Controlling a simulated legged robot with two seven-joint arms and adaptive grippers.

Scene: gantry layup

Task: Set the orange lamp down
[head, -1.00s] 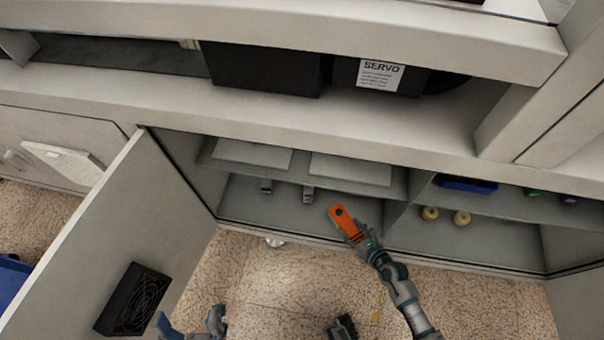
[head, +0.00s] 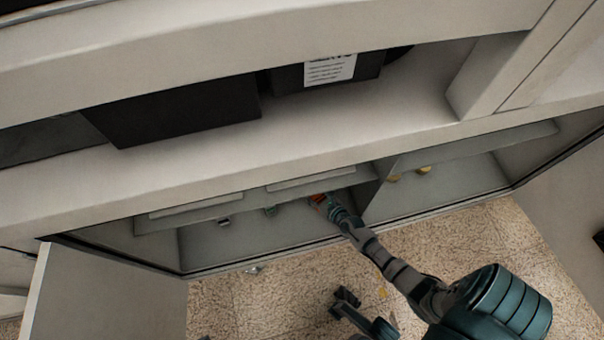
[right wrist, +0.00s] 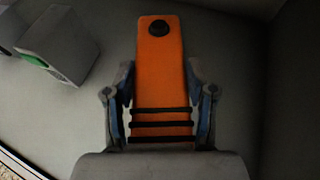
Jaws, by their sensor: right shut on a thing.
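The orange lamp (head: 318,199) is a flat orange bar inside the lower cabinet (head: 240,243), below its shelf. The right wrist view shows the lamp (right wrist: 158,60) with a black round knob at its far end and black bands near my gripper. My right gripper (head: 328,207) is shut on it; in the wrist view its fingers (right wrist: 160,98) press on both long sides. The lamp's far end is partly hidden in the head view by the shelf. I cannot tell whether the lamp touches the cabinet floor.
A grey block with a green face (right wrist: 58,45) stands left of the lamp. Small grey items (head: 223,221) stand farther left. A divider (head: 372,190) is close on the right, with yellow items (head: 424,170) beyond. The open door (head: 105,300) is at lower left.

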